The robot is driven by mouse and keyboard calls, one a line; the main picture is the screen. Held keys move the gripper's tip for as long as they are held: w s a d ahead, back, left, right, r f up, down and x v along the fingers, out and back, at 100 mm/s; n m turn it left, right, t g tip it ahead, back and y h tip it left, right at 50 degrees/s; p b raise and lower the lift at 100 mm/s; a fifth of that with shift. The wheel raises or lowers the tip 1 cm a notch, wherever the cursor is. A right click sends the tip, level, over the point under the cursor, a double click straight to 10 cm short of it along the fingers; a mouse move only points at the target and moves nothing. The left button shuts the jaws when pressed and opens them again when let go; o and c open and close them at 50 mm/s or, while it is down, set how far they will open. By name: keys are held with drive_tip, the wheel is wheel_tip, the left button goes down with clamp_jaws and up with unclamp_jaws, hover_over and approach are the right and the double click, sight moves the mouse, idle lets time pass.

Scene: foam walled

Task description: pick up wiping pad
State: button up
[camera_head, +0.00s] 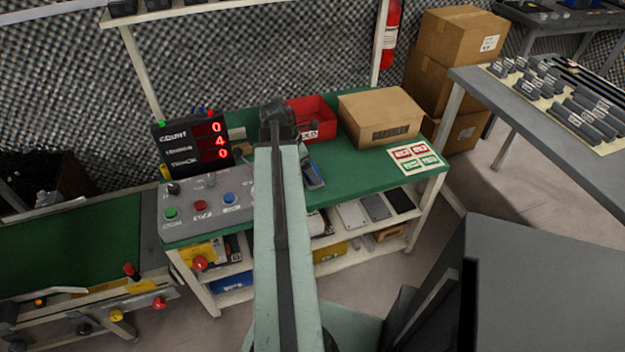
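My arm reaches up the middle of the picture over a green-topped workbench (350,182). My gripper (277,112) is the dark end of the arm, over the back of the bench, left of a red bin. Its fingers cannot be told apart, so neither their opening nor anything between them can be made out. I cannot pick out a wiping pad for certain. A small blue and dark item (314,176) lies on the bench just right of my arm, partly hidden by it.
A red bin (318,112) and cardboard box (381,116) stand at the back of the bench. A counter display (192,143) and button panel (205,205) fill its left. A label sheet (416,158) lies at right; the green top before the box is clear.

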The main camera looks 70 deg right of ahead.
drive_tip(key=b+x, duration=0.2)
drive_tip(key=x, duration=0.1)
drive_tip(key=shift+f, duration=0.35)
drive_tip(key=shift+r, duration=0.15)
drive_tip(key=shift+c, duration=0.3)
drive_tip(key=c, duration=1.4)
wheel_tip(320, 180, up, 10)
drive_tip(key=p, duration=1)
drive_tip(key=shift+r, duration=0.15)
